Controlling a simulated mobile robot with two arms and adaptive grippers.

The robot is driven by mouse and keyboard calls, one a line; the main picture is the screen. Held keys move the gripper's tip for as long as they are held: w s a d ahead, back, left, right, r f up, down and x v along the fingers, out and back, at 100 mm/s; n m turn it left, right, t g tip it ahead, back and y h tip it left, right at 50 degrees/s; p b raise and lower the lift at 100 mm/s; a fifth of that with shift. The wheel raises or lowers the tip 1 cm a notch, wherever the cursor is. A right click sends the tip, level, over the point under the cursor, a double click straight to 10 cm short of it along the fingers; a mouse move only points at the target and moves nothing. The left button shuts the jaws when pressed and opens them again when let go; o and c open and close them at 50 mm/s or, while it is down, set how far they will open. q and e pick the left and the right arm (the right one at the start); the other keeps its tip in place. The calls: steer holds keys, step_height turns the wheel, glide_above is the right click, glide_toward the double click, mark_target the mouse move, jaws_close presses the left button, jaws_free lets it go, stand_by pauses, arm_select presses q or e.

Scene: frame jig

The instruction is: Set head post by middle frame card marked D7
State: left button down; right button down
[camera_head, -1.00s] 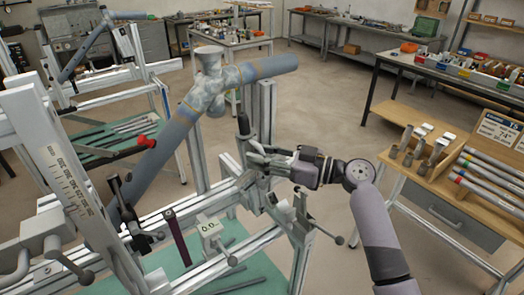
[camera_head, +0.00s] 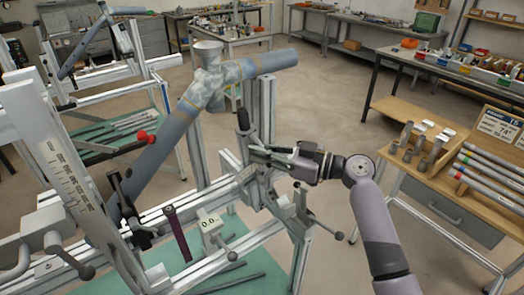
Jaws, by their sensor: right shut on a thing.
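The head post (camera_head: 243,120) is upright on the jig, with a dark rounded top, just right of the frame's blue-grey tubes (camera_head: 235,69). My right gripper (camera_head: 256,156) comes in from the right and is shut at the post just below its dark top. The fingers and jig rails partly hide the contact. I cannot make out a D7 mark. My left gripper is not in view.
A lever handle (camera_head: 310,218) sticks out below my right gripper. The wooden bench (camera_head: 408,175) holds metal fittings and tubes. Open floor lies behind the gripper.

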stand_by(0.3)
steer(key=shift+s+a+f, duration=0.1)
steer(key=shift+a+f, duration=0.05)
steer(key=s+a+n+b, duration=0.1)
steer(key=a, duration=0.1)
steer(key=s+a+f+n+h+b, duration=0.1)
steer(key=s+a+b, duration=0.1)
steer(key=shift+s+a+f+h, duration=0.15)
steer(key=shift+a+h, duration=0.05)
steer(key=shift+h, duration=0.1)
steer(key=c, duration=1.7)
jaws_free()
steer(key=shift+o, duration=0.2)
steer(key=shift+d, duration=0.1)
steer(key=v, duration=1.2)
